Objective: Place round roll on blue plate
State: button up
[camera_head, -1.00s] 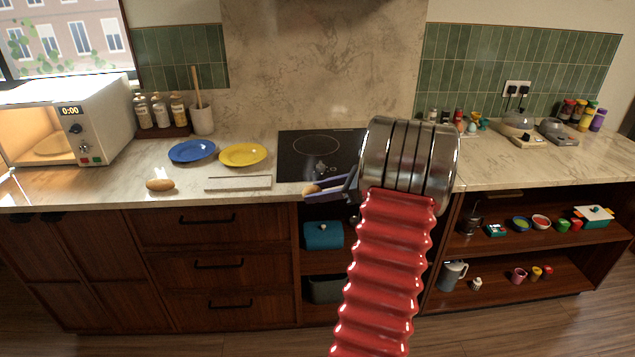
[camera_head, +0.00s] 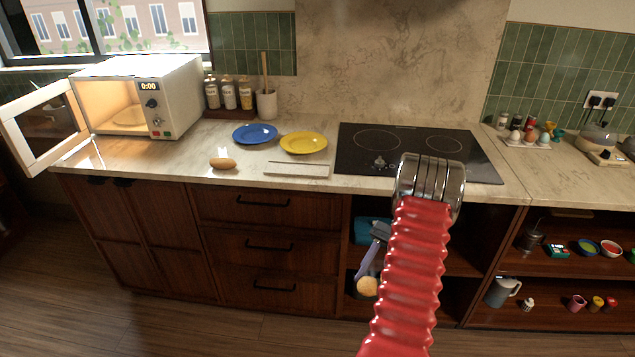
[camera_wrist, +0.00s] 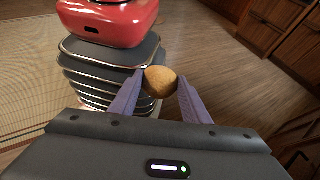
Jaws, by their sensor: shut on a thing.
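The round roll (camera_wrist: 160,82) is a small golden-brown bun pinched between the two purple fingers of my gripper (camera_wrist: 158,90) in the wrist view. In the head view the roll (camera_head: 367,286) is at the tip of my gripper (camera_head: 368,272), low in front of the cabinet's open shelves and below the counter top. The blue plate (camera_head: 255,134) lies flat and empty on the counter, up and to the left of my gripper. The roll is well apart from the plate.
A yellow plate (camera_head: 303,142) lies right of the blue plate. A long roll (camera_head: 222,163) and a pale board (camera_head: 296,169) lie nearer the counter's front edge. A black cooktop (camera_head: 418,150) is to the right. An open microwave (camera_head: 150,95) stands at left.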

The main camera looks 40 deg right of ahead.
jog(key=s+n+g, duration=0.1)
jog(key=a+f+n+g+h, duration=0.1)
jog(key=n+g, duration=0.1)
jog(key=s+n+g+h, duration=0.1)
jog(key=n+g, duration=0.1)
jog(key=shift+s+a+f, duration=0.2)
jog(key=shift+s+f, duration=0.1)
jog(key=shift+s, duration=0.05)
jog(key=w+d+r+n+g+h, duration=0.1)
jog(key=w+n+h, duration=0.3)
jog(key=n+h, duration=0.6)
jog(key=w+r+n+g+h, duration=0.1)
jog(key=w+n+h, duration=0.4)
jog(key=n+h, duration=0.45)
jog(key=w+a+n+t+h, duration=0.4)
jog(key=w+a+n+t, duration=0.35)
jog(key=w, duration=0.35)
jog(key=w+a+n+t+y, duration=0.1)
jog(key=w+a+n+t, duration=0.2)
jog(key=a, duration=0.6)
jog(key=w+a+f+n+t+y, duration=0.1)
jog(key=w+a+n+t, duration=0.2)
jog(key=a, duration=0.6)
jog(key=w+a+n+t+y, duration=0.1)
jog(key=w+a+n+t, duration=0.2)
jog(key=a, duration=0.6)
jog(key=shift+a+f+n, duration=0.4)
